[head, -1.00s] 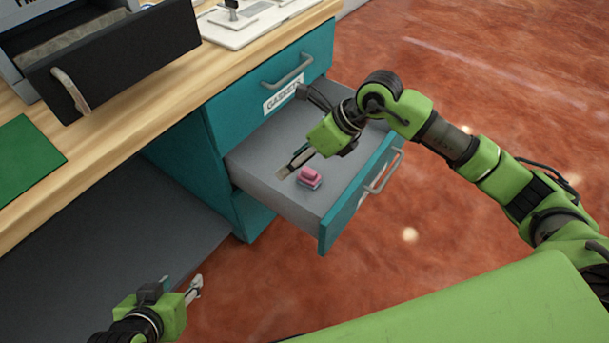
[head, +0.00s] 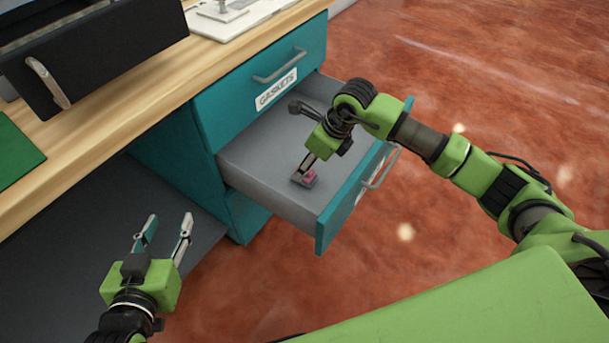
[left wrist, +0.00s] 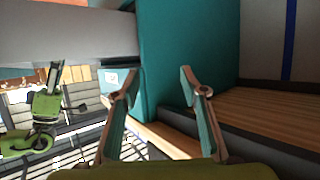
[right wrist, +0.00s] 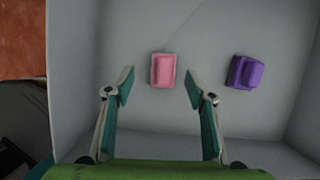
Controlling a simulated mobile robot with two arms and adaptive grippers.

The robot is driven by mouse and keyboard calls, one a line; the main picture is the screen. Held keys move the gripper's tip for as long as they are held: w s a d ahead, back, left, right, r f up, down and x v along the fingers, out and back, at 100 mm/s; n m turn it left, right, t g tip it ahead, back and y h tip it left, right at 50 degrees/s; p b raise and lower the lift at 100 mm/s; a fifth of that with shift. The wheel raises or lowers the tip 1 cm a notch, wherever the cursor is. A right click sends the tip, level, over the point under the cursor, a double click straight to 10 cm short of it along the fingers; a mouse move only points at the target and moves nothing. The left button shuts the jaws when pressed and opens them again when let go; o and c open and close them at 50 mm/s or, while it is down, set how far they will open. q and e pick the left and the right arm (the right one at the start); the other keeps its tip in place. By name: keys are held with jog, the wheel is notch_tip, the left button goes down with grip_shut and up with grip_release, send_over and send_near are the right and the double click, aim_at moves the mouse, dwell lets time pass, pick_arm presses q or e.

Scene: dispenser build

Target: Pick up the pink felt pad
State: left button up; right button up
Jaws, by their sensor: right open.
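The pink felt pad (right wrist: 163,70) lies on the floor of the open grey drawer, just ahead of and between my right fingertips in the right wrist view. My right gripper (right wrist: 160,88) is open and empty, with a finger to each side. In the head view the pad (head: 311,176) is partly hidden by my right gripper (head: 304,168), which reaches down into the drawer. My left gripper (head: 168,224) is open and empty, away from the drawer; its spread fingers also show in the left wrist view (left wrist: 157,82).
A purple pad (right wrist: 244,72) lies to the right of the pink one in the right wrist view. The drawer's front panel (head: 350,205) and walls surround the right gripper. The closed drawer above is labelled GASKETS (head: 276,89). The wooden worktop (head: 110,125) is at upper left.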

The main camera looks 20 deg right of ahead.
aim_at(308, 180)
jog(key=x, duration=0.1)
jog(key=b+x, duration=0.1)
jog(key=x, duration=0.2)
jog(key=shift+w+d+f+b, duration=0.1)
jog(key=shift+d+f+b, duration=0.25)
jog(key=shift+f, duration=0.05)
jog(key=shift+w+f, duration=0.1)
jog(key=shift+f, duration=0.15)
pick_arm(q)
notch_tip(308, 180, up, 9)
jog(key=w+d+t+h, duration=0.1)
jog(key=w+d+t, duration=0.1)
jog(key=t, duration=0.2)
jog(key=shift+w+r+t+h, duration=0.15)
jog(key=shift+t+h, duration=0.25)
pick_arm(e)
jog(key=shift+c, duration=0.4)
jog(key=c, duration=1.2)
jog(key=shift+o, duration=0.2)
jog(key=shift+r, duration=0.15)
